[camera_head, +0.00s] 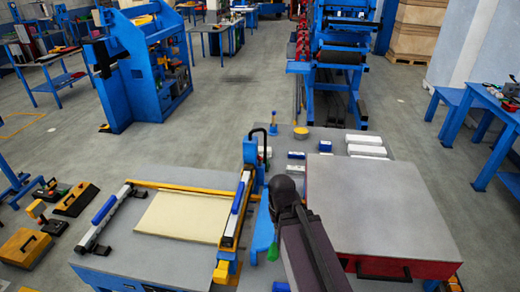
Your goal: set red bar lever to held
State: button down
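I cannot pick out a red bar lever for certain. A black curved handle (262,139) rises from a blue upright (250,154) at the back of the grey work table (160,250). Two bars with blue grips, a left bar (104,212) and a right bar (236,207), flank a cream panel (185,217) lying flat on the table. My gripper does not show.
A red box with a grey top (378,205) and black front handle sits at right. White blocks (365,145) lie behind it. Yellow and black tools (25,245) lie at far left. Blue machines (145,65) stand behind. Grey floor (225,105) between is open.

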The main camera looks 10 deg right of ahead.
jog(key=shift+d, duration=0.45)
jog(key=w+d+r+n+y+p, duration=0.1)
jog(key=w+d+r+n+y, duration=0.1)
jog(key=w, duration=1.3)
jog(key=w+d+r+n+t+y+p, duration=0.1)
jog(key=w+d, duration=0.4)
jog(key=w, duration=1)
jog(key=w+d+r+n+y+p, duration=0.2)
jog(key=w+d+r+n+y, duration=0.1)
jog(key=w, duration=1.2)
jog(key=shift+d+r+t+y, duration=0.3)
jog(key=shift+d+r+y, duration=0.25)
jog(key=shift+r, duration=0.35)
jog(key=shift+w+a+f, duration=0.1)
jog(key=shift+a+f, duration=0.1)
jog(key=a+f+b, duration=0.7)
jog(key=a+b, duration=0.1)
jog(key=a, duration=0.1)
jog(key=shift+s+a+f, duration=0.15)
jog(key=shift+s+f, duration=0.05)
jog(key=shift+f, duration=0.1)
